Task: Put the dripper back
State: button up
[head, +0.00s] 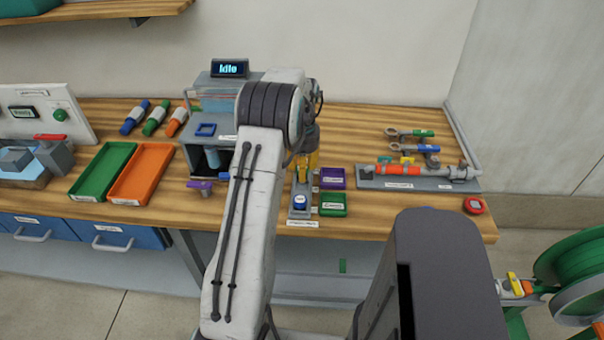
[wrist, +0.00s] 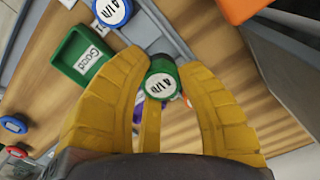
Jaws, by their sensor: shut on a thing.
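My gripper (wrist: 162,66) has its two yellow fingers closed around a green-rimmed dripper (wrist: 160,86) with a white face reading "4 l/h" in the wrist view. In the head view my gripper (head: 305,162) is over the bench, partly behind my arm; the held dripper cannot be made out there. A blue-rimmed dripper (wrist: 112,12), also marked 4 l/h, sits on a grey stand beyond the fingertips; it also shows in the head view (head: 299,202). A small green tray (wrist: 66,56) labelled "Good" is beside that stand, and also shows in the head view (head: 333,212).
A purple tray (head: 332,183) lies behind the small green one. A grey machine (head: 196,160) with an "Idle" display (head: 229,68) stands to the left. Large green (head: 102,170) and orange (head: 143,172) trays lie farther left. A pipe fixture (head: 420,182) and a red button (head: 473,205) are right.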

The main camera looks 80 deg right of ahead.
aim_at(302, 187)
jog(key=shift+d+f+p, duration=0.1)
jog(key=shift+f+p, duration=1.25)
jog(key=shift+p, duration=0.75)
jog(key=shift+f+p, duration=0.45)
jog(key=shift+f, duration=0.3)
jog(key=shift+f, duration=0.1)
jog(key=o, duration=0.8)
jog(key=shift+o, duration=0.2)
jog(key=shift+r+b, duration=0.35)
jog(key=shift+r, duration=1.25)
jog(key=shift+d+r+b, duration=0.1)
jog(key=shift+r+b, duration=0.2)
jog(key=shift+b, duration=0.35)
notch_tip(302, 187, up, 8)
jog(key=b, duration=0.4)
jog(key=shift+w+r, duration=0.15)
jog(key=shift+r, duration=0.1)
